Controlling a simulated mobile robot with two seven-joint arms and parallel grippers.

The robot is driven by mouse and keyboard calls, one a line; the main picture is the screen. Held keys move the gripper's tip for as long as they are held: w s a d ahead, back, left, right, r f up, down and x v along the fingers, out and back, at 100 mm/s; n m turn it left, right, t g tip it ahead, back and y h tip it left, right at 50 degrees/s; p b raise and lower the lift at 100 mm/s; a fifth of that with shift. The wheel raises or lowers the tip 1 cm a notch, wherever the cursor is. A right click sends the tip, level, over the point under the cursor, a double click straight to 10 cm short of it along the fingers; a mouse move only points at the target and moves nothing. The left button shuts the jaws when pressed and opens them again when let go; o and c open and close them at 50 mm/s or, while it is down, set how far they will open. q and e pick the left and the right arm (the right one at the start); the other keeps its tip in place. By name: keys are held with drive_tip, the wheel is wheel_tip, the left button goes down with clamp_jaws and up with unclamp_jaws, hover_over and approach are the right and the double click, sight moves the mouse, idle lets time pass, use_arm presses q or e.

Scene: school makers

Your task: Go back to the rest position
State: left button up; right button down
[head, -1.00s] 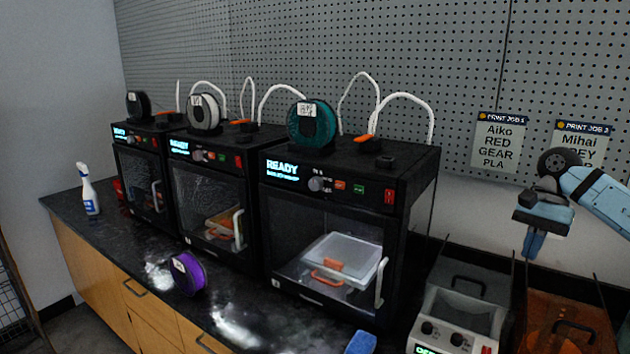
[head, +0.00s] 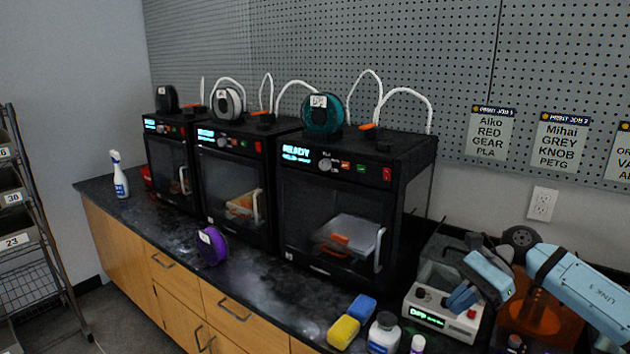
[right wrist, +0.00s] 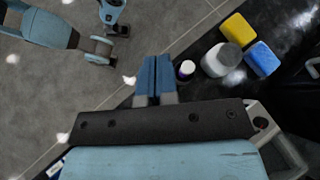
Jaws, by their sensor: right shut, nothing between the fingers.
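My right gripper (head: 460,299) hangs over the bench's right part, above the grey heated box with the lit display (head: 440,316). Its blue fingers are together and hold nothing. The left gripper does not show in the head view.
Three black printers (head: 345,200) line the bench. A purple spool (head: 212,246), a spray bottle (head: 119,178), yellow (head: 343,332) and blue (head: 362,307) sponges and a white bottle (head: 384,335) stand on it. An orange box (head: 540,318) is at right, a bin rack (head: 30,240) at left.

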drive_tip(key=s+a+f+m+t+y, duration=0.3)
drive_tip(key=a+m+t+y, duration=0.2)
drive_tip(key=a+m, duration=0.4)
drive_tip(key=s+a+f+m+t+y, duration=0.2)
drive_tip(key=a+f+m+t+y, duration=0.3)
drive_tip(key=m, duration=0.6)
drive_tip(key=s+d+f+m+t+h, duration=0.1)
drive_tip(key=s+f+m+h, duration=0.9)
drive_tip(key=m, duration=0.8)
drive_tip(key=s+d+f+m+t+h, duration=0.15)
drive_tip(key=s+f+m+h, duration=0.55)
drive_tip(key=s+f+m, duration=0.8)
use_arm(q)
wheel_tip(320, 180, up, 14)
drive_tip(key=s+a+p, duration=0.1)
drive_tip(key=p, duration=1.5)
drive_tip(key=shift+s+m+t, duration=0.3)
use_arm(e)
drive_tip(key=w+r+m, duration=0.1)
drive_tip(key=w+r, duration=0.3)
drive_tip(key=r, duration=1.3)
drive_tip(key=shift+m+t, duration=0.4)
drive_tip(key=shift+t, duration=0.05)
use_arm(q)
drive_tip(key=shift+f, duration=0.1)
